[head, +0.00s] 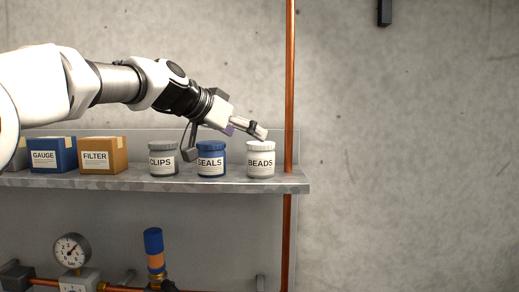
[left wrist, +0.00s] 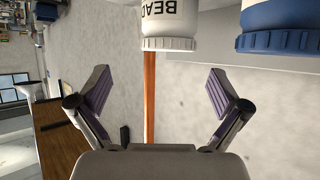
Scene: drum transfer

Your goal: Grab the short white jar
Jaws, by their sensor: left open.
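The short white jar (head: 261,161), labelled BEADS, stands upright on the shelf near its right end. My left gripper (head: 228,144) reaches in from the left above the jars, with one finger by the white jar's lid and the other by the blue jar. In the left wrist view the gripper (left wrist: 161,94) is open and empty. The white jar (left wrist: 169,22) shows there upside down, ahead of the gap between the fingers, apart from them. My right gripper is not in view.
A blue SEALS jar (head: 211,161) and a grey CLIPS jar (head: 163,160) stand to the left on the shelf (head: 225,181), then FILTER (head: 103,155) and GAUGE (head: 53,155) boxes. A vertical copper pipe (head: 290,80) runs close right of the white jar.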

